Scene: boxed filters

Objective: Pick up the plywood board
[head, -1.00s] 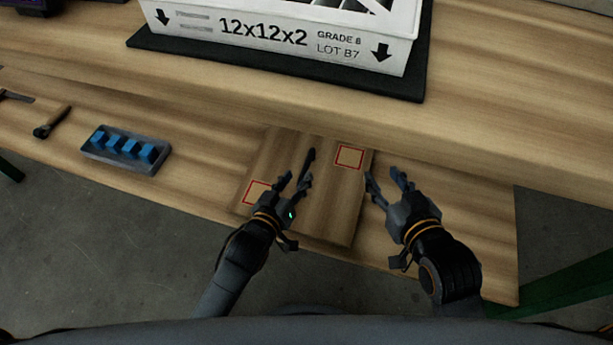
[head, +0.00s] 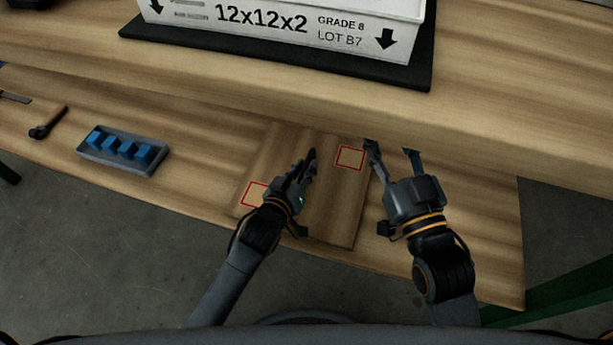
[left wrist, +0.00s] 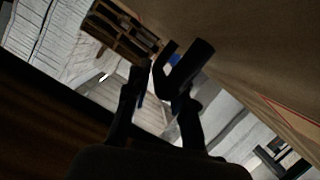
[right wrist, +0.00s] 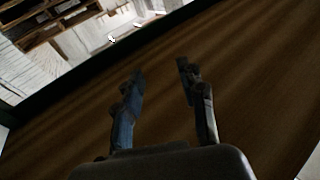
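The plywood board (head: 335,200) lies flat on the lower wooden surface in the head view, with two red outlined squares on its top. My left gripper (head: 305,161) is over the board between the squares, and its arm hides part of the left square. My right gripper (head: 392,152) is open and empty at the board's right edge. Its fingers are also apart in the right wrist view (right wrist: 160,72). I cannot tell whether either gripper touches the board.
A white filter box (head: 285,20) stands on a black mat (head: 270,62) on the upper wooden surface (head: 500,110), which overhangs behind the board. A grey tray (head: 120,160) with blue blocks and a dark-headed tool (head: 42,130) lie to the left. The surface between tray and board is clear.

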